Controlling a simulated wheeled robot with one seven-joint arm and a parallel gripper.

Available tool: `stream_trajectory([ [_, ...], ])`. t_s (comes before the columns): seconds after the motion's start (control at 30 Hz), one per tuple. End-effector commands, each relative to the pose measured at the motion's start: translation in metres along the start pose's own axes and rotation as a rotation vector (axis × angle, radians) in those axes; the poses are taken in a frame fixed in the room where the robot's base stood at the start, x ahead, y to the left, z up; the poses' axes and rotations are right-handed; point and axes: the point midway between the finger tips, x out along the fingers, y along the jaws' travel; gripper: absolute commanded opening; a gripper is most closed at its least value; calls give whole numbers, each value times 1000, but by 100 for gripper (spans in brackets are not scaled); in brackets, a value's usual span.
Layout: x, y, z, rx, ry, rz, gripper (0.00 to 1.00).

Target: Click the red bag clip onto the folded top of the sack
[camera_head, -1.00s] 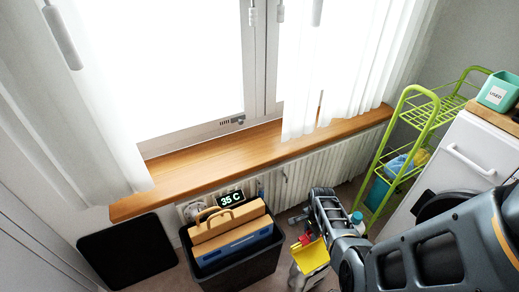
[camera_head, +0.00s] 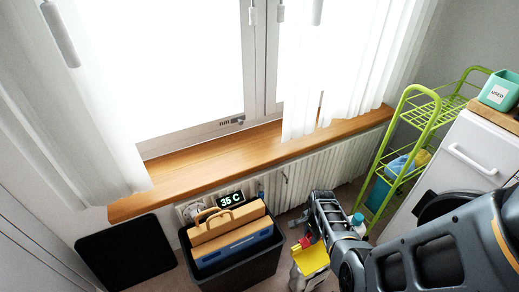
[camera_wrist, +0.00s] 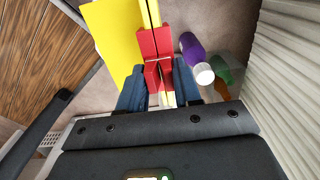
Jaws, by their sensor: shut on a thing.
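My gripper (camera_wrist: 158,88) is shut on the red bag clip (camera_wrist: 154,45), between its two blue fingers in the wrist view. Narrow yellow strips (camera_wrist: 150,12) run on from the clip's far end. I cannot tell whether they are clip jaws or sack edge. A broad yellow panel, apparently the sack (camera_wrist: 112,32), lies just left of the clip. In the head view the yellow sack (camera_head: 312,258) is below my gripper, with a bit of red beside its top. The arm partly hides this spot, so whether the clip grips the fold is unclear.
A black bin (camera_head: 240,262) with folders stands left of the sack, and a green trolley (camera_head: 425,118) stands right. The radiator (camera_head: 290,183) runs behind, under the wooden sill (camera_head: 220,158). A purple bottle (camera_wrist: 192,48) lies close right of the clip.

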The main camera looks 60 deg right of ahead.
Motion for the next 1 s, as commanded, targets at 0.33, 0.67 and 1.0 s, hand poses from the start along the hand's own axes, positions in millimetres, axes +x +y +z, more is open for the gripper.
stream_trajectory([
  [0.33, 1, 0, 0, 0, 0, 0, 60],
  [0.67, -3, 0, 0, 0, 0, 0, 63],
  [1.0, -54, 0, 0, -1, 1, -1, 63],
])
